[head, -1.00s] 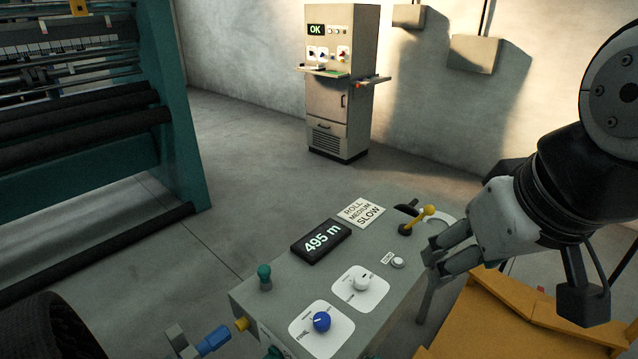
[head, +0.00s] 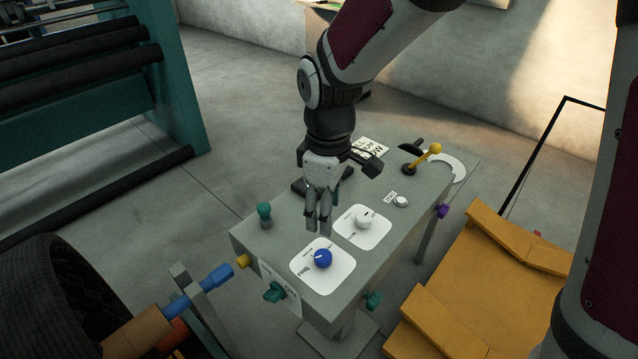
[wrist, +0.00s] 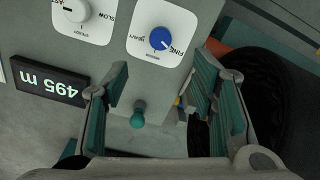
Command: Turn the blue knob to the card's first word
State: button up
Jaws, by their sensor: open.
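The blue knob (head: 323,259) sits on a white plate (head: 337,278) at the near end of the grey console. In the wrist view, the knob (wrist: 160,38) has a white pointer mark toward the lower right. Its plate reads FINE at right and HEAVY at left; a smaller word below looks like MEDIUM. The card (head: 372,148) is partly hidden behind my arm; the earlier head frame shows ROLL, MEDIUM, SLOW on it. My gripper (head: 318,228) is open and empty, pointing down just behind the knob, apart from it. The wrist view shows both fingers spread (wrist: 160,80).
A white knob (head: 364,221) sits behind the blue one. A teal peg (head: 265,212) stands at left, and a white button (head: 401,201) and yellow lever (head: 428,154) at right. The display (wrist: 50,84) reads 495 m. A yellow structure (head: 460,300) is at right.

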aim_at(325, 256)
notch_tip(325, 256, down, 14)
jog(key=shift+p, duration=0.6)
jog(key=shift+a, duration=0.1)
jog(key=c, duration=1.1)
